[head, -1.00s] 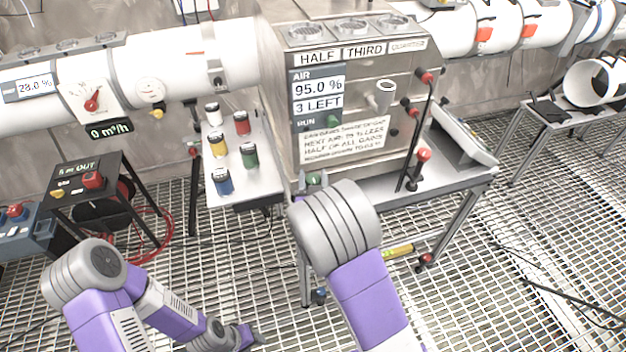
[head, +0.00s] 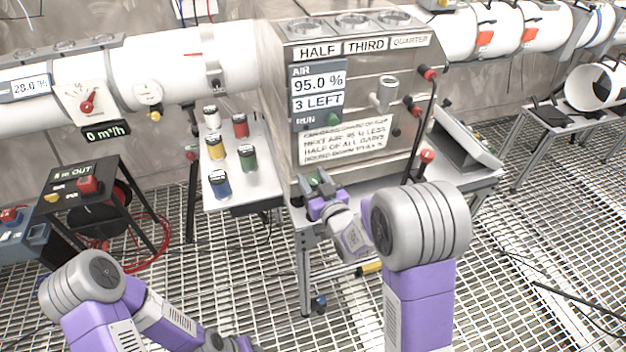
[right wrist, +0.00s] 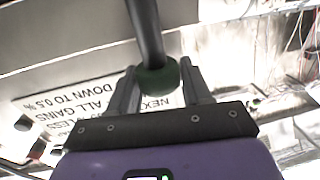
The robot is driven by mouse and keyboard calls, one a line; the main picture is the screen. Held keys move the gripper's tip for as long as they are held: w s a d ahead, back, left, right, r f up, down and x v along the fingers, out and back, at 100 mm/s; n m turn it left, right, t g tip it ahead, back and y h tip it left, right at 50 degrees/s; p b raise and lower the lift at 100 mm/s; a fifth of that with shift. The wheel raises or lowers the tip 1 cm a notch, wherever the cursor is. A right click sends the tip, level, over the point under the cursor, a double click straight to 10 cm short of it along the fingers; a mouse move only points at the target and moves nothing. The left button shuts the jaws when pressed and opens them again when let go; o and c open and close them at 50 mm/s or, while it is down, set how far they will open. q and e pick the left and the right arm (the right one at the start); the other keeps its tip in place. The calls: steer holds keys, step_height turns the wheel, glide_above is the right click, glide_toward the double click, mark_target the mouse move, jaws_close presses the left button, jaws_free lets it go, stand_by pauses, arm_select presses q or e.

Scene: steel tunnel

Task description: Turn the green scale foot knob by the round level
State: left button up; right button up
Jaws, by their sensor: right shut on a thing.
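The green knob (right wrist: 157,78) is a rounded green piece on a dark rod in the right wrist view. It sits between the two fingers of my right gripper (right wrist: 158,88), which is shut on it. In the head view my right gripper (head: 319,186) is at the lower left front corner of the steel cabinet (head: 375,150), and the knob is mostly hidden there. I cannot make out the round level in either view. My left arm is at the lower left of the head view, with its hand (head: 228,343) cut by the bottom edge; its fingers cannot be read.
A white side table (head: 232,190) with several colored jars stands left of the cabinet. A black stand (head: 85,190) with a red button is further left. A blue foot knob (head: 318,303) is on a table leg.

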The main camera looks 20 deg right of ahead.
steer(key=o, duration=0.9)
steer(key=shift+o, duration=0.2)
steer(key=shift+s, duration=0.1)
steer(key=s+b, duration=0.1)
steer(key=s, duration=0.1)
steer(key=s+b, duration=0.2)
steer(key=s+d+b, duration=0.1)
steer(key=s, duration=0.1)
steer(key=shift+s, duration=0.1)
steer(key=shift+s+d+b, duration=0.15)
steer(key=shift+s+b, duration=0.4)
steer(key=shift+b, duration=0.45)
